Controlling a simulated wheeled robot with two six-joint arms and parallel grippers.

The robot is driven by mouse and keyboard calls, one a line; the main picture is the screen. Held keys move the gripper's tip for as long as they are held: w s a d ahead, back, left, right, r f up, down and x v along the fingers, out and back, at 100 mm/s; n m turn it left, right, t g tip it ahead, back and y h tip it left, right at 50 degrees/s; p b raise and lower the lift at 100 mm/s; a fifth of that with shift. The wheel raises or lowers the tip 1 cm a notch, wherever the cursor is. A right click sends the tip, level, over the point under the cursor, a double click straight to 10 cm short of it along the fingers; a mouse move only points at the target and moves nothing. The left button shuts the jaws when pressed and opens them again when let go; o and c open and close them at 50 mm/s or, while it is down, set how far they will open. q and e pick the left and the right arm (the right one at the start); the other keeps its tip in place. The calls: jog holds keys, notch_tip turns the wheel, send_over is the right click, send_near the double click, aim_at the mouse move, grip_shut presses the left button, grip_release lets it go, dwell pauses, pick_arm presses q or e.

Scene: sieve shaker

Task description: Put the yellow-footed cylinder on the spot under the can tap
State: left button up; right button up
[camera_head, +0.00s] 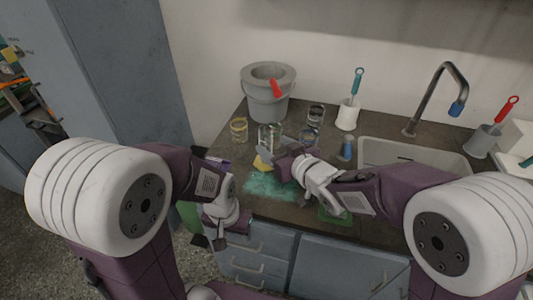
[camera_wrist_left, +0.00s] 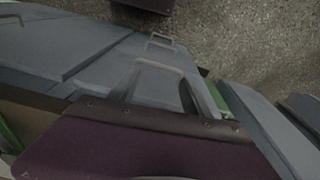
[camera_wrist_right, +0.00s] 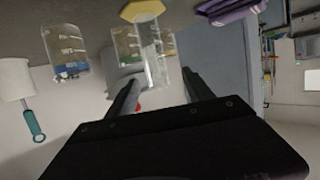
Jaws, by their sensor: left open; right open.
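The yellow-footed cylinder is clear, with a yellow hexagonal foot (camera_head: 262,163) that shows at the counter's front left in the head view. In the right wrist view, which is turned over, its clear tube (camera_wrist_right: 154,60) appears between the finger lines. My right gripper (camera_head: 276,157) is open beside the cylinder; the frames do not show contact. The grey can (camera_head: 266,100) stands at the back, its red tap (camera_head: 276,88) facing front; the spot under it cannot be made out. My left gripper (camera_head: 218,238) is open and empty, low before the cabinets; its fingers show in the left wrist view (camera_wrist_left: 158,92).
Several glass vessels, including a yellow-marked beaker (camera_head: 239,130) and a blue-marked one (camera_head: 309,137), stand near the can. A white brush holder (camera_head: 347,115), a sink (camera_head: 400,153) and a faucet (camera_head: 458,75) are to the right. A teal patch (camera_head: 268,186) lies in front.

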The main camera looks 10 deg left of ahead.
aim_at(269, 140)
jog(key=x, duration=0.2)
jog(key=shift+w+f, duration=0.25)
jog(key=shift+w, duration=0.1)
jog(key=x, duration=0.5)
jog(key=shift+d+b, duration=0.15)
jog(key=shift+b, duration=0.15)
jog(key=shift+r, duration=0.15)
jog(key=shift+c, duration=1.3)
grip_shut()
